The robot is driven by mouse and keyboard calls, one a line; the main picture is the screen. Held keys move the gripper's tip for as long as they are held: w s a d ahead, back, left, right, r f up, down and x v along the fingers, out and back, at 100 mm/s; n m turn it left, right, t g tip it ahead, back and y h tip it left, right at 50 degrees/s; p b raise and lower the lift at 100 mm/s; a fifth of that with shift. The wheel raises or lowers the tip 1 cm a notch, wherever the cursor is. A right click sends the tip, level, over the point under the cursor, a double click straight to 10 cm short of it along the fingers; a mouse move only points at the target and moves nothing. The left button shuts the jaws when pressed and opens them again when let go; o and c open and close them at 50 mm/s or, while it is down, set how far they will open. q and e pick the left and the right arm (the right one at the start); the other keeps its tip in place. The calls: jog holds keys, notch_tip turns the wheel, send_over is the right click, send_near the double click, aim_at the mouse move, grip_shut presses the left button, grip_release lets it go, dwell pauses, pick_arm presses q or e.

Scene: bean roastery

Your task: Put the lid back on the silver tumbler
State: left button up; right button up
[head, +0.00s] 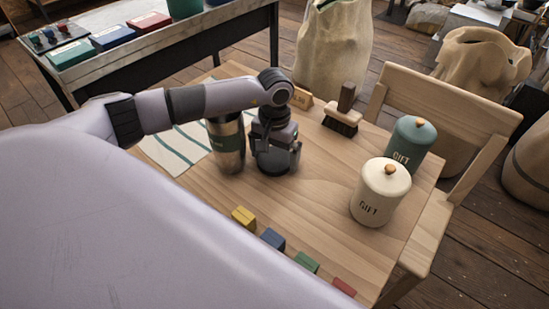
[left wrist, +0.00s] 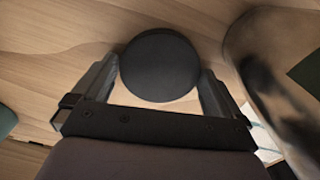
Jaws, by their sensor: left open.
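The silver tumbler (head: 231,160), with a green band, stands upright on the wooden table beside my left gripper (head: 276,165). My arm crosses in front of its top, so its rim is hidden. In the left wrist view the tumbler (left wrist: 262,48) is at the right edge, close and shiny. The lid, a round black disc (left wrist: 160,66), lies between the two open fingers of my left gripper (left wrist: 157,84). My right gripper is not in view.
A cream canister (head: 381,193) and a green canister (head: 410,145) stand at the table's right. A brush (head: 343,116) is at the back. Several coloured blocks (head: 273,239) line the front edge. A striped cloth (head: 178,148) lies left. The table's middle right is clear.

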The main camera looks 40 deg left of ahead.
aim_at(275, 158)
pick_arm(q)
jog(key=c, duration=0.7)
jog(key=shift+r, duration=0.1)
notch_tip(275, 158, up, 20)
dwell(0.5)
